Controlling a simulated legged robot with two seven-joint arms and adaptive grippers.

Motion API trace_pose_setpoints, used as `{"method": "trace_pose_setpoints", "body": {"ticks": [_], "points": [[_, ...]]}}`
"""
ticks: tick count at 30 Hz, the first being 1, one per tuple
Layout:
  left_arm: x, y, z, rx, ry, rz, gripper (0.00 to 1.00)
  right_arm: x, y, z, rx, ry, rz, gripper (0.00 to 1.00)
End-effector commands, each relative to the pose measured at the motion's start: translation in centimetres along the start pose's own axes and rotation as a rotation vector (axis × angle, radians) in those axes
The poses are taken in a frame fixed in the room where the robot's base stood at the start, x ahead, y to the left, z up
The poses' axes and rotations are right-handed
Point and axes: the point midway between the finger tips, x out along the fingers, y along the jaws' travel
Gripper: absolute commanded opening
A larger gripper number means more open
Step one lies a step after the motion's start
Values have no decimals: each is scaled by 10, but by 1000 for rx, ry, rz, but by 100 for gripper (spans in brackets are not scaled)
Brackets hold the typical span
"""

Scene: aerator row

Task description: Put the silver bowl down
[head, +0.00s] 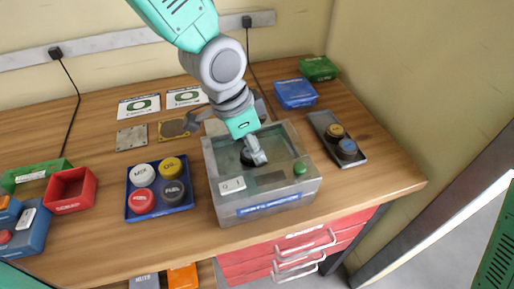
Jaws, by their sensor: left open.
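My left gripper (253,151) hangs from the arm that comes in at the top, and it is open. It is over the grey box-shaped device (264,203), which has a recessed top, a blue front label and a green button. A dark round part shows beside the fingers inside the recess. I cannot make out a silver bowl for certain; the gripper and arm cover part of the device and the table behind it. Whether the fingers touch anything is unclear. My right gripper is not in view.
A blue tray (161,210) with several round, coloured lids is left of the device. A dark tray (359,158) with two knobs is to its right. Blue (295,94) and green (318,69) boxes stand behind. A red bin (72,190) is at left. Bare wood lies front left.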

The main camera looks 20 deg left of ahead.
Motion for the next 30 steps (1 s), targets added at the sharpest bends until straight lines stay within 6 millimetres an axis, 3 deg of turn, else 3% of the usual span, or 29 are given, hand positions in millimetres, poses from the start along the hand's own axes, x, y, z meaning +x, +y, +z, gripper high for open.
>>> {"method": "trace_pose_setpoints", "body": {"ticks": [6, 13, 18, 30], "points": [[-51, 0, -2, -1, 6, -2, 49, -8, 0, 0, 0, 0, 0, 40], [-88, 0, -2, 0, 2, -1, 49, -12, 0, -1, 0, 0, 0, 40], [-99, 0, -2, 0, -1, -1, 49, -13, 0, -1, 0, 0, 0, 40], [-100, 0, -1, 0, -1, 0, 49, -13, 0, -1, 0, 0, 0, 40]]}}
